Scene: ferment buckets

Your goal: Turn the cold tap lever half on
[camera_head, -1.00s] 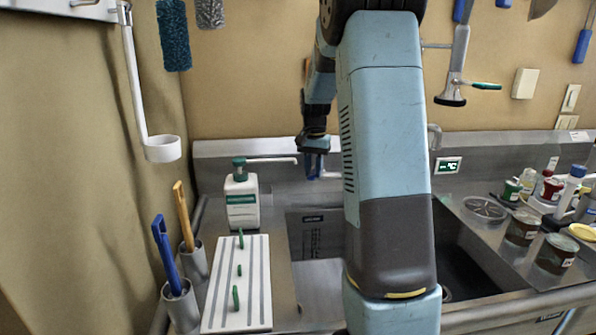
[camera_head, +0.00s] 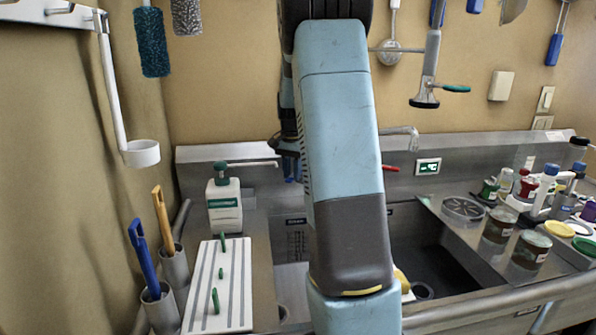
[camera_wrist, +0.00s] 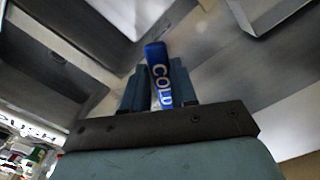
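The cold tap lever (camera_wrist: 160,75) is blue with white letters COLD. In the wrist view it lies between the two fingers of my gripper (camera_wrist: 160,90), slightly tilted, its rounded end reaching past the fingertips. The fingers are close along both sides of it; a thin pale strip shows by the left finger, and whether both touch is unclear. In the head view my gripper (camera_head: 288,165) is at the sink's back wall, mostly hidden behind my arm, with a bit of blue below it. The tap body is hidden. A red lever (camera_head: 390,168) shows right of my arm.
A soap bottle (camera_head: 224,202) stands left of the gripper, behind a white board (camera_head: 218,285). The steel sink (camera_head: 405,225) lies below, partly behind my arm. A spout (camera_head: 403,131) and green display (camera_head: 428,166) are at right. Jars (camera_head: 498,226) crowd the right counter.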

